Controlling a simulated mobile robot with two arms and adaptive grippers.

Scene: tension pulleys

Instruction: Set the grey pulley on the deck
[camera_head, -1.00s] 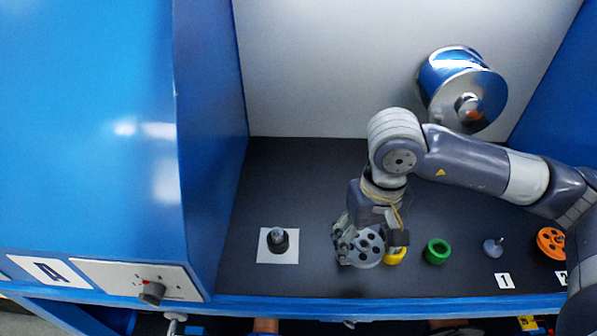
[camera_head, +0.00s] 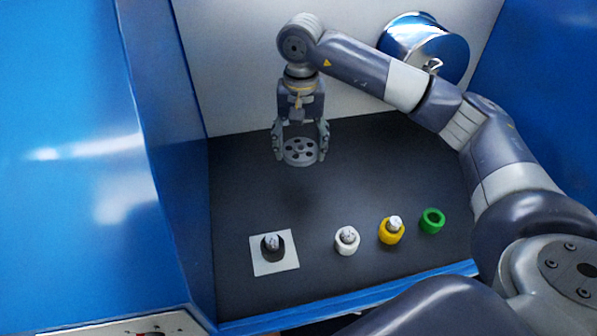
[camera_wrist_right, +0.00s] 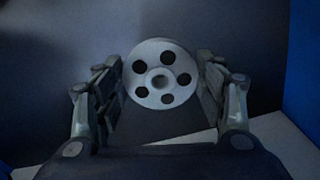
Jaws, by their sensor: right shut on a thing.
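The grey pulley (camera_head: 300,151) is a disc with several round holes. My right gripper (camera_head: 301,150) is shut on it and holds it above the rear part of the dark deck (camera_head: 375,165). In the right wrist view the pulley (camera_wrist_right: 162,75) sits between the two fingers of the gripper (camera_wrist_right: 161,85), its holed face showing. My left gripper is not in view.
A black post (camera_head: 273,248) stands on a white square (camera_head: 289,262) at the front left. White (camera_head: 347,241), yellow (camera_head: 391,231) and green (camera_head: 432,221) rings stand to its right. A shiny drum (camera_head: 425,48) is on the back wall. The deck's left rear is clear.

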